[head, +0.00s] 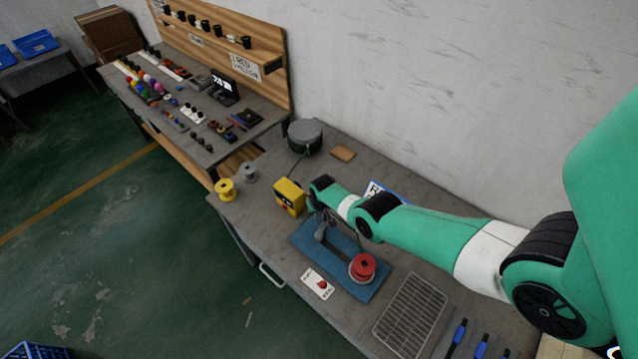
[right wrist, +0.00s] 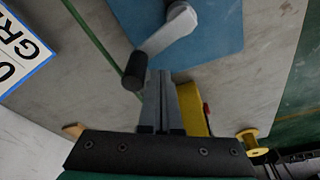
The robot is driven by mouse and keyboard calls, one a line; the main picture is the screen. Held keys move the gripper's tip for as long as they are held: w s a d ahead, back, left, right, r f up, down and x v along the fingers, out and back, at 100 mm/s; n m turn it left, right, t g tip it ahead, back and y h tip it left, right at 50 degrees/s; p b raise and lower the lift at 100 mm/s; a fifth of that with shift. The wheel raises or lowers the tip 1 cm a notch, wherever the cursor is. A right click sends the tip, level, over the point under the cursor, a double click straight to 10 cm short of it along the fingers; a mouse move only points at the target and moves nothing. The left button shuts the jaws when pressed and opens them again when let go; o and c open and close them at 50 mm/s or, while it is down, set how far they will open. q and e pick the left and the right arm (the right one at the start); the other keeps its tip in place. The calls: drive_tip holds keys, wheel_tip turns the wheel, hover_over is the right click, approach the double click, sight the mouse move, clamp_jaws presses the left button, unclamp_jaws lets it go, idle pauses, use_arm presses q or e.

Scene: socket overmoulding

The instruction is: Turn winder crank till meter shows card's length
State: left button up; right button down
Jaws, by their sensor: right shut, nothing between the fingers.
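The winder has a blue base plate (head: 336,263) and a red spool (head: 362,266). In the right wrist view its grey crank arm (right wrist: 165,37) ends in a black handle (right wrist: 135,70). My right gripper (right wrist: 158,75) is shut and empty, its fingertips close beside the handle; I cannot tell whether they touch. In the head view my right gripper (head: 325,222) is over the winder's far end, where gripper and crank are hard to separate. The yellow box (head: 290,197), probably the meter, has an unreadable display. A white card (head: 317,284) with a red mark lies before the winder, its text too small to read.
A wire rack (head: 410,314) and blue-handled tools (head: 480,345) lie at the right. Yellow (head: 226,189) and grey (head: 248,173) spools stand at the left edge. A dark round container (head: 305,136) stands behind. A lettered sign (right wrist: 22,48) is near my right gripper.

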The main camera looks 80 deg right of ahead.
drive_tip(key=shift+s+r+p, duration=0.1)
drive_tip(key=shift+s+p, duration=0.55)
drive_tip(key=shift+s, duration=0.05)
drive_tip(key=shift+s+d, duration=0.2)
drive_tip(key=shift+s, duration=0.05)
drive_tip(key=shift+s+a+p, duration=0.15)
drive_tip(key=shift+s+p, duration=0.45)
drive_tip(key=shift+p, duration=0.15)
drive_tip(key=shift+s, duration=0.3)
